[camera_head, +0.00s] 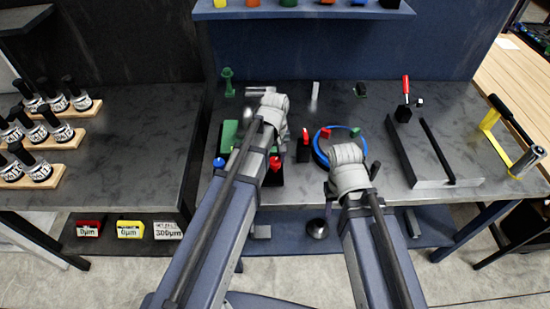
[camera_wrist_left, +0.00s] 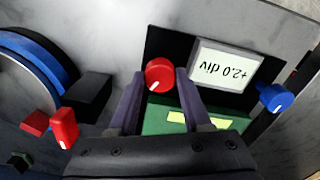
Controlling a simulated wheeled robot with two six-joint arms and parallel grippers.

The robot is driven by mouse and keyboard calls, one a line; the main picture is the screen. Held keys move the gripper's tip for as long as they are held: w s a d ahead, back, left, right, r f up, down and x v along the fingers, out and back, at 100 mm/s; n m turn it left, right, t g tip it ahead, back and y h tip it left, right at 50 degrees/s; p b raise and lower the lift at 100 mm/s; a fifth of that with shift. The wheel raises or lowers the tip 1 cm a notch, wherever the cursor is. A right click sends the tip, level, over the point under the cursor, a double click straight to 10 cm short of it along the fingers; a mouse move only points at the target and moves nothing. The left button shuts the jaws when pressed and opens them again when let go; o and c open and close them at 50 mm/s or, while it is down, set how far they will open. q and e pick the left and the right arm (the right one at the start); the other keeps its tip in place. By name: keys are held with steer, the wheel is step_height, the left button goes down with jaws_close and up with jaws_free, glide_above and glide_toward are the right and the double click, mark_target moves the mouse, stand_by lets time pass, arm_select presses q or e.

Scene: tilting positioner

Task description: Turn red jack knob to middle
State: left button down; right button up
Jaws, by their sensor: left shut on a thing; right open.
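A round red knob (camera_wrist_left: 159,75) with a white pointer mark sits at the edge of a black panel in the left wrist view. Its mark points down and slightly left. The fingers of my left gripper (camera_wrist_left: 160,88) are shut on it, one on each side. A display (camera_wrist_left: 225,66) beside it reads "+2.0 div", upside down in this view. A blue knob (camera_wrist_left: 276,97) with a white mark is to the right. In the head view the red knob (camera_head: 275,162) shows beside my left wrist. My right gripper (camera_head: 350,185) is open near the blue-rimmed disc, its fingers mostly hidden.
A green block (camera_head: 229,136) is left of my left wrist. A grey fixture with a red-handled clamp (camera_head: 406,86) stands to the right. Bottles on wooden racks (camera_head: 62,135) are far left.

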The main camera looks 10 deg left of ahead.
mark_target(275, 161)
arm_select(q)
steer(key=n, duration=0.5)
steer(key=shift+n, duration=0.3)
steer(key=shift+s, duration=0.1)
stand_by(0.4)
steer(key=shift+c, duration=1.7)
jaws_free()
step_height(275, 161, up, 8)
steer(key=p, duration=0.8)
steer(key=shift+f, duration=0.1)
